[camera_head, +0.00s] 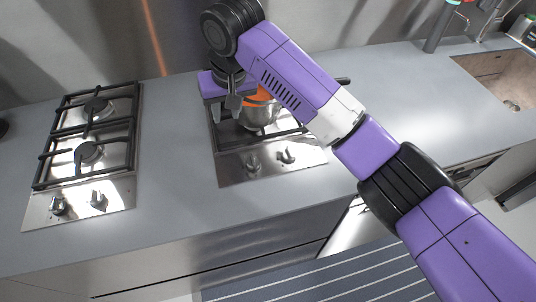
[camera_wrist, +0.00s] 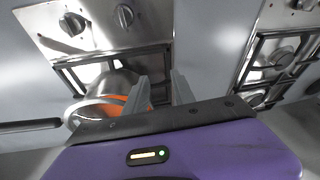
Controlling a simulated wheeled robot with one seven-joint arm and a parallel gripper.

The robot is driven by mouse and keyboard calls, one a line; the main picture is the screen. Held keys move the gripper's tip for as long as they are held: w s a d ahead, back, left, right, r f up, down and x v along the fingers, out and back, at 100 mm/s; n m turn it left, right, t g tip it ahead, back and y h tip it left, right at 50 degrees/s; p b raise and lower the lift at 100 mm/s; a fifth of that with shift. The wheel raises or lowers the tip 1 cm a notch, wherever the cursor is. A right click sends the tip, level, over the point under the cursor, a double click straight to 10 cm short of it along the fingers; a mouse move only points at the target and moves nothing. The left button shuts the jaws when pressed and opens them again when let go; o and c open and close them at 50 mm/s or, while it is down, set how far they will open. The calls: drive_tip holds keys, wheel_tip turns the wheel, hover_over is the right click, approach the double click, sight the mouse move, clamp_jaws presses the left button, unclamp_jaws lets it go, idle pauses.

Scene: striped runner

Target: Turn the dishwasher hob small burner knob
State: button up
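The hob under my arm has two knobs on its front steel panel, a left knob (camera_head: 253,163) and a right knob (camera_head: 287,156). The wrist view shows them near the top edge, one knob (camera_wrist: 72,23) and another knob (camera_wrist: 124,17). I cannot tell which is the small burner's. My gripper (camera_wrist: 160,92) is open, with its two grey fingers apart and nothing between them. It hangs over the hob, behind the knobs, beside the steel pot (camera_head: 262,118). In the head view my arm hides part of the hob.
The pot shows orange inside, with its handle (camera_wrist: 30,126) sticking out sideways. A second hob (camera_head: 84,150) with two knobs stands to the left. Bare grey counter (camera_head: 175,140) lies between the hobs. A sink (camera_head: 495,75) and tap are at the right. A striped runner (camera_head: 330,285) lies below.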

sight(253, 158)
drive_tip(key=s+d+f+g, duration=0.1)
drive_tip(key=d, duration=0.1)
drive_tip(key=s+d+f+m+h, duration=0.1)
drive_tip(key=s+d, duration=0.1)
drive_tip(key=s+d+g+h, duration=0.1)
drive_tip(key=d, duration=0.1)
drive_tip(key=shift+s+f+g, duration=0.3)
drive_tip(key=shift+s+f, duration=0.1)
drive_tip(key=shift+m, duration=0.3)
drive_tip(key=shift+f+p, duration=0.55)
drive_tip(key=shift+f, duration=3.25)
